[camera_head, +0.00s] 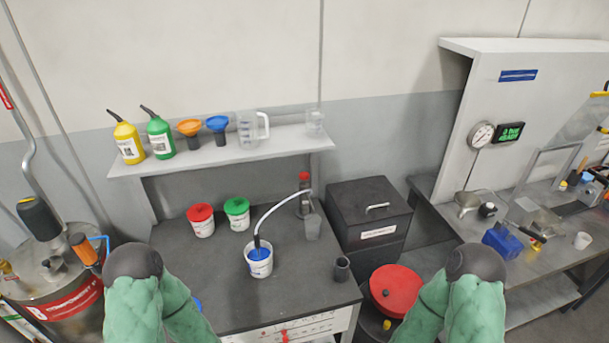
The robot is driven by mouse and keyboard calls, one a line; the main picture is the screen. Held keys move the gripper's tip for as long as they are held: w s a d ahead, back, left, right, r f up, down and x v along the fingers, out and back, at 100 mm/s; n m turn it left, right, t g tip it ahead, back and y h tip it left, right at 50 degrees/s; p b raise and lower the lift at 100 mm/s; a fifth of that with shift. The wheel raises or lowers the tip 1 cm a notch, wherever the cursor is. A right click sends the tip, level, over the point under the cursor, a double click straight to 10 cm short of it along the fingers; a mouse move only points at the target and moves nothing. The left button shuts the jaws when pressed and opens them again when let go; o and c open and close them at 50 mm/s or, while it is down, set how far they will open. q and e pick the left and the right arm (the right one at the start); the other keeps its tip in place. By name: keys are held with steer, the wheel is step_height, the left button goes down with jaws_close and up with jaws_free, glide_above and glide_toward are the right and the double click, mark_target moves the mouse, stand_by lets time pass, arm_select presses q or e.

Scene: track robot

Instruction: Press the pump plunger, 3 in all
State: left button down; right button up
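A small upright pump (304,196) with a red top stands at the back right of the dark bench. A pale curved tube (276,208) arches left from it to a white bucket with blue contents or lid (260,262). I take the red top (304,178) as the plunger, but it is too small to tell how far it is pressed. Nothing touches the pump. Only my green padded arms with dark round joints show at the bottom edge; both grippers are out of view.
A grey cup (312,227) is close to the pump, and a dark cup (342,269) is at the bench's right edge. A black box (368,214) stands right; a labelled drum (60,290) stands left.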

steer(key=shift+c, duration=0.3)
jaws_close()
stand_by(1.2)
